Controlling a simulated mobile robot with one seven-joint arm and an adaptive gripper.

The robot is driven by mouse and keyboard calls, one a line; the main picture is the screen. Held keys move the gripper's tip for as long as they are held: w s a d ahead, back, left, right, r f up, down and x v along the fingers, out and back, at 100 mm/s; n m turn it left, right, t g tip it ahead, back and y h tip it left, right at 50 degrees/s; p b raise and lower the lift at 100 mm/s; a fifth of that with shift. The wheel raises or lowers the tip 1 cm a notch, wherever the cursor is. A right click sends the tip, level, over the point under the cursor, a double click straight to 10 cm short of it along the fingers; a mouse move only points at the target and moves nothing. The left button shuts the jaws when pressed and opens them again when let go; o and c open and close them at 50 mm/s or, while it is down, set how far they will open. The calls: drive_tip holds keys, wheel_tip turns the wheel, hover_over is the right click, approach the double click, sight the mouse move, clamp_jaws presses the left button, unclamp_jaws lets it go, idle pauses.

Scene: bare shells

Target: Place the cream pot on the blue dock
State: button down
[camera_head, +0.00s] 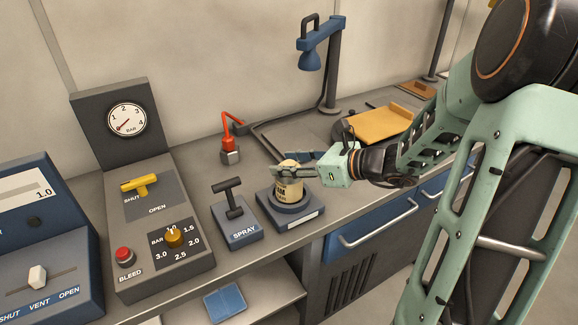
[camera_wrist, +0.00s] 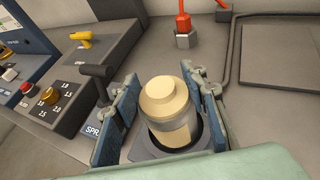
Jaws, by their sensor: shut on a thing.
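The cream pot (camera_head: 289,184) is a small cream jar with dark lettering and a domed lid. It stands upright at the blue dock (camera_head: 290,212), a low blue-grey base with a round recess and a white label on its front. My gripper (camera_head: 296,172) reaches in from the right and is shut on the pot. In the wrist view the pot (camera_wrist: 167,103) sits between the two blue finger pads, with the dark ring of the dock (camera_wrist: 205,138) around its lower part. Whether the pot's bottom touches the dock is hidden.
The spray lever box (camera_head: 236,220) stands close left of the dock. A gauge panel (camera_head: 165,215) with yellow and red controls is farther left. A red-hooked fitting (camera_head: 230,145) stands behind. A blue lamp (camera_head: 310,60) and an orange board (camera_head: 380,124) are at the back right.

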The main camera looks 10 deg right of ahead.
drive_tip(key=c, duration=1.2)
unclamp_jaws()
drive_tip(key=shift+f, duration=0.1)
drive_tip(key=shift+r, duration=0.2)
drive_tip(key=v, duration=1.2)
drive_tip(key=shift+p, duration=0.35)
